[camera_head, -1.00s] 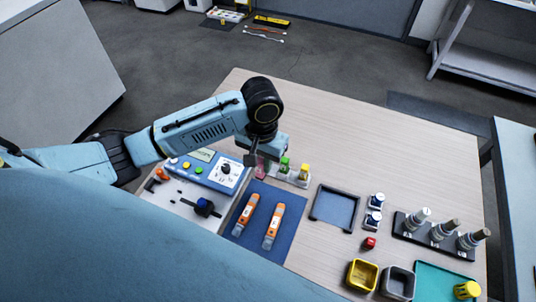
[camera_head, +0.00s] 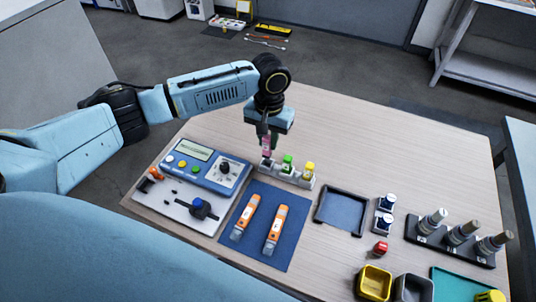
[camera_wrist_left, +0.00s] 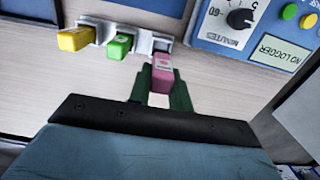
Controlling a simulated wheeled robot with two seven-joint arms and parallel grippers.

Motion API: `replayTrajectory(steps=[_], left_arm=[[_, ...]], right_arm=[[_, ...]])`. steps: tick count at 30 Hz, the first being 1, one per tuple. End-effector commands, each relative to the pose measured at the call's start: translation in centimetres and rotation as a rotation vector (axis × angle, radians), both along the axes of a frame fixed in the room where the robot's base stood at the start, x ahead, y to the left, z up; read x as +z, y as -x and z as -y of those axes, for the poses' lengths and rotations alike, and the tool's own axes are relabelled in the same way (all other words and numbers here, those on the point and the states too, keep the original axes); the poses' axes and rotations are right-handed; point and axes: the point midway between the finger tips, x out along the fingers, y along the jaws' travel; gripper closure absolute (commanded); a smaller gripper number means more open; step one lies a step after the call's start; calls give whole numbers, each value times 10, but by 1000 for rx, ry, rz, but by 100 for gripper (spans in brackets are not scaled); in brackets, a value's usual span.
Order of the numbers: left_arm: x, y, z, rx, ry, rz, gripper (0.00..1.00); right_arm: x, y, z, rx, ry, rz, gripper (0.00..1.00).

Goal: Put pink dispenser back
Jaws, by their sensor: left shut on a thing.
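The pink dispenser (camera_head: 266,147) is held in my left gripper (camera_head: 265,148), above the left end of a small white rack (camera_head: 296,178). In the left wrist view the pink dispenser (camera_wrist_left: 162,76) sits between the green fingers, and its far end overlaps the rack's end slot (camera_wrist_left: 161,46). I cannot tell whether it touches the slot. A green dispenser (camera_head: 287,163) and a yellow dispenser (camera_head: 308,170) stand in the other slots of the rack. My right gripper is not in view.
A blue and white timer device (camera_head: 207,168) lies left of the rack. A blue mat (camera_head: 258,238) with two orange loggers (camera_head: 246,214) is in front. A dark tray (camera_head: 341,211) lies to the right. Bottles, cups and a probe stand (camera_head: 455,244) fill the right side.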

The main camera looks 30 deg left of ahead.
Motion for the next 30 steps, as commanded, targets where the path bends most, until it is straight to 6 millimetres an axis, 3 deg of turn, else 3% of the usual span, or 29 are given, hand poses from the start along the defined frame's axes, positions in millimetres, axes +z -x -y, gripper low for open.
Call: replayTrajectory(steps=[10,22,23,24,27,30], left_arm=[[-48,0,0,-1,-1,0,95],[-53,0,0,-1,0,0,95],[-54,0,0,-1,0,1,78],[-53,0,0,-1,0,1,72],[-53,0,0,-1,0,1,59],[-53,0,0,-1,0,1,59]], right_arm=[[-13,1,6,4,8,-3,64],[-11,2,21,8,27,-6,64],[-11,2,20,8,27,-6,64],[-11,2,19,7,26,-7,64],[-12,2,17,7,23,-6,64],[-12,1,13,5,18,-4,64]])
